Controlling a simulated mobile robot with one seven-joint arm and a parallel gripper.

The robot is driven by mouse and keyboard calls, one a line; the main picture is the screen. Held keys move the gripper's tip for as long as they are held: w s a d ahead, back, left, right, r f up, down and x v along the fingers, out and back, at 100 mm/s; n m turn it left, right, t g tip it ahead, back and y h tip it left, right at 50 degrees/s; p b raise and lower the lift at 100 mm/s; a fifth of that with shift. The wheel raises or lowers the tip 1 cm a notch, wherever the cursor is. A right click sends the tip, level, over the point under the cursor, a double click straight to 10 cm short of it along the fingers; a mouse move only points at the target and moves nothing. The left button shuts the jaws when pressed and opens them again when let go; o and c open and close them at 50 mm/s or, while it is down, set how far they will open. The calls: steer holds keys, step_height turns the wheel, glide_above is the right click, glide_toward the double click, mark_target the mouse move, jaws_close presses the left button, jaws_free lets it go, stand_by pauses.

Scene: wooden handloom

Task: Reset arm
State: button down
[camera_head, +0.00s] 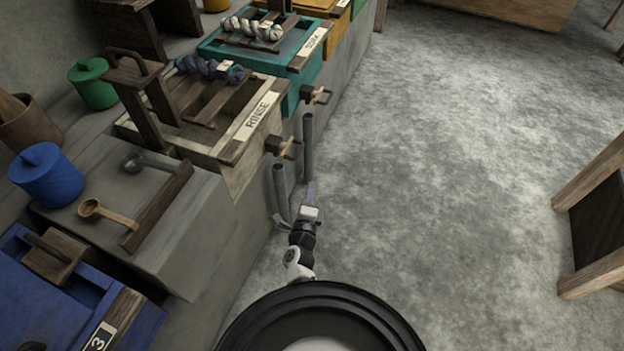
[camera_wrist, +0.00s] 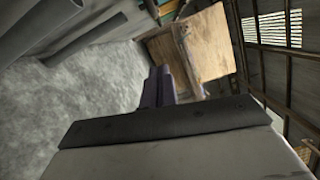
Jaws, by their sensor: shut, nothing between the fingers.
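My gripper (camera_head: 311,188) is at the end of my arm, low in the middle of the head view, in front of the stone bench. It is over or beside the floor, close to two grey upright pipes, and I cannot tell whether it touches them. In the wrist view my gripper's fingers (camera_wrist: 160,86) are together, with nothing between them. Beyond them are the grey floor and a wooden panel (camera_wrist: 190,50).
The bench holds the RINSE basin (camera_head: 232,150), the teal SOAK basin (camera_head: 298,62), a blue jar (camera_head: 47,178) and a wooden ladle (camera_head: 108,213). Grey pipes (camera_head: 308,145) stand at its front. The floor (camera_head: 450,140) to the right is clear up to a wooden frame (camera_head: 592,285).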

steer(key=shift+s, duration=0.25)
steer(key=shift+r, duration=0.1)
